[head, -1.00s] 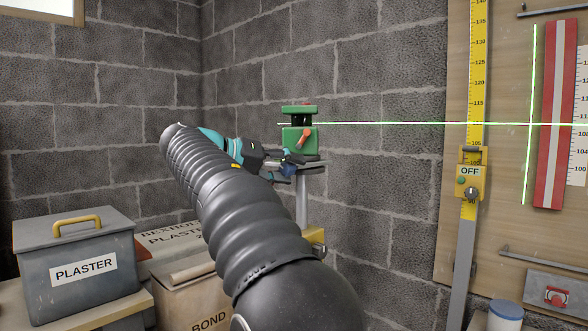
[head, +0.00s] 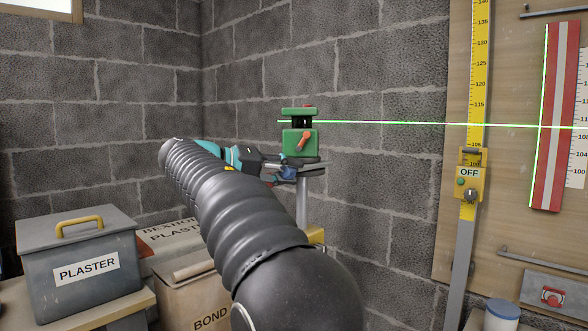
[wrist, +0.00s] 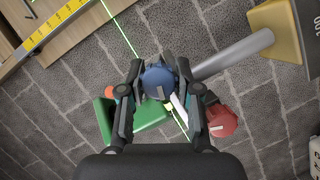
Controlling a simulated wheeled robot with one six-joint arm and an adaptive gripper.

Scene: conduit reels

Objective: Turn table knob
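The green laser level (head: 299,141) with an orange lever sits on a small table (head: 316,166) on a grey post. In the wrist view, the blue knob (wrist: 158,79) is between the two fingers of my gripper (wrist: 160,76), which appear closed against its sides. A red knob (wrist: 222,121) is beside the right finger, outside the grip. The laser's green body (wrist: 148,117) shows partly behind the fingers. In the head view my gripper (head: 281,172) is at the table's near-left edge, and my arm hides part of it.
A red-and-white strip (head: 554,120) hangs on the board at right, with the vertical green laser line along its left side. A yellow measuring staff (head: 479,75) with an OFF-marked receiver (head: 469,183) stands left of it. A plaster bin (head: 80,265) and boxes are at lower left.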

